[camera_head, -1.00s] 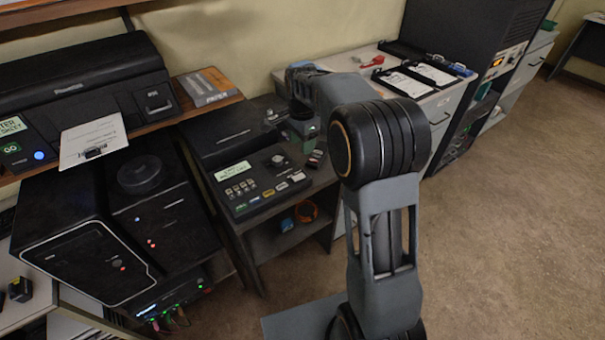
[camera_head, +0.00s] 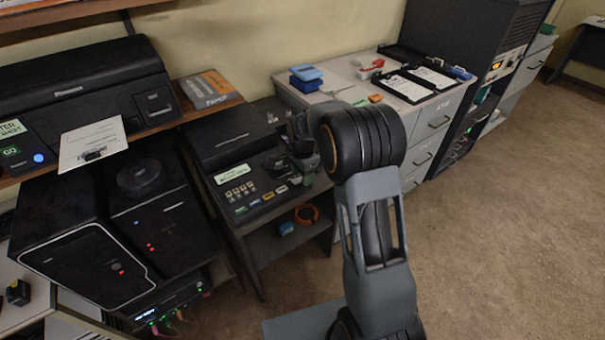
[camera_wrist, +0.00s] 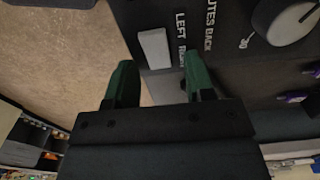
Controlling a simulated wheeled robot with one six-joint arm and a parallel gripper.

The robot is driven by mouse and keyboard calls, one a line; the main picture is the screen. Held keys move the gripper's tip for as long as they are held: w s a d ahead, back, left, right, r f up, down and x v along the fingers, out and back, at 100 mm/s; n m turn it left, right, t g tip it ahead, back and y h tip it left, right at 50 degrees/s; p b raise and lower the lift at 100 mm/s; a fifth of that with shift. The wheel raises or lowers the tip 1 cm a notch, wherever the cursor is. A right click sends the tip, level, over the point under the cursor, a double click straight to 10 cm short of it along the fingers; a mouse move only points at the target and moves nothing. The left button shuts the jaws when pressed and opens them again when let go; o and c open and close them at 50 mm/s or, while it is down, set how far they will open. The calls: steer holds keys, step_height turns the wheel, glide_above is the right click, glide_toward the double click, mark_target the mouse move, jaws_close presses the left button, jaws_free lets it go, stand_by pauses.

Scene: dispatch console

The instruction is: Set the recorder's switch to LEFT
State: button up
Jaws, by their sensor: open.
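The recorder (camera_head: 252,210) is a black desk unit with a small lit display, rows of buttons and a knob. In the wrist view its black panel (camera_wrist: 222,35) fills the top right. A pale rectangular switch (camera_wrist: 154,48) sits there beside the printed words LEFT and RIGHT. I cannot tell which way it is set. My gripper (camera_wrist: 160,78) is open, with green fingers spread and nothing held; the switch lies just beyond the gap between the fingertips. In the head view my wrist is over the recorder's right side and hides part of it.
A large knob (camera_wrist: 290,18) stands right of the switch. The desk (camera_head: 268,240) has an open shelf with an orange ring (camera_head: 306,214). A cabinet (camera_head: 428,124) with blue boxes and clipboards stands at right. The floor is clear at right.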

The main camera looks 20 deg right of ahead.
jaws_close()
steer(key=shift+s+a+f+t+h+b, duration=0.1)
steer(key=shift+a+t+h+b, duration=0.2)
steer(key=shift+h+b, duration=0.7)
steer(key=shift+r+h+b, duration=0.25)
steer(key=shift+h+b, duration=0.1)
steer(key=shift+h, duration=0.05)
jaws_free()
